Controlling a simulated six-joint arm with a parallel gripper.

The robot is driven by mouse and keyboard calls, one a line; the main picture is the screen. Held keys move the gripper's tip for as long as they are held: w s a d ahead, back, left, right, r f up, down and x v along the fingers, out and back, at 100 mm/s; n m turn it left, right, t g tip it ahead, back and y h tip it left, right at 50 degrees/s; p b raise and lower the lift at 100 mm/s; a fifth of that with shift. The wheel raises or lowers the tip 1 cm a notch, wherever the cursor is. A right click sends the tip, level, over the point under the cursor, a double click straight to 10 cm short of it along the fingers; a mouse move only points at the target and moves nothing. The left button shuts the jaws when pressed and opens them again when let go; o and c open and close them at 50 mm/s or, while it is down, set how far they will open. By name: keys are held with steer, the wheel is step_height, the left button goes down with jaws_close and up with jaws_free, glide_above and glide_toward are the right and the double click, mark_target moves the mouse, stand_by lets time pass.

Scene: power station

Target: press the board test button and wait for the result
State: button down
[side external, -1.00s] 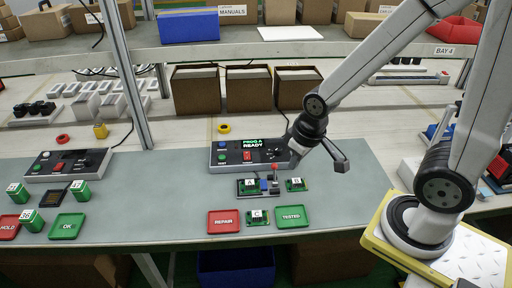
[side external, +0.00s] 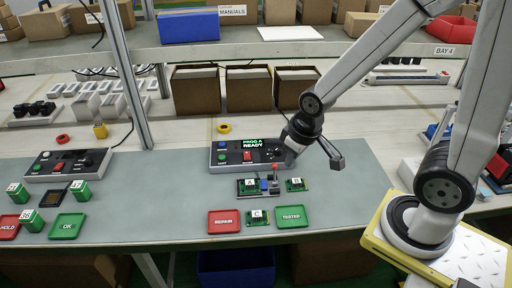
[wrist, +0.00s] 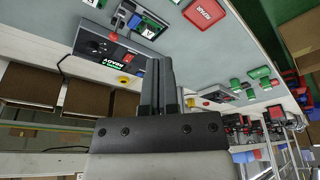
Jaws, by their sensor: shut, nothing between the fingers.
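The tester console (side external: 217,153) is a dark box on the grey-green bench with a screen (side external: 252,142) reading "PROG A READY". Blue, green, white and red buttons show on its top; which one is the board test button I cannot read. In the wrist view the console (wrist: 95,38) appears upside down, partly behind the fingers. Board A (side external: 249,184) sits in the fixture in front of the console, beside a red-topped lever (side external: 275,174).
Board B (side external: 297,185) lies right of the fixture. Board C (side external: 257,217) lies between the red REPAIR tray (side external: 223,229) and the green TESTED tray (side external: 292,223). A second console (side external: 66,164) stands at left.

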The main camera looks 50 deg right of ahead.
steer(key=w+d+f+n+t, duration=0.1)
steer(key=w+n, duration=0.1)
steer(key=w, duration=0.6)
steer(key=w+d+f+n+t, duration=0.1)
steer(key=w+d+n+t, duration=0.1)
steer(key=w, duration=0.6)
steer(key=n+t, duration=0.3)
steer(key=n, duration=0.1)
glide_above(224, 157)
step_height(224, 157, down, 8)
steer(key=shift+r, duration=0.15)
steer(key=shift+s+a, duration=0.1)
steer(key=shift+f, duration=4.4)
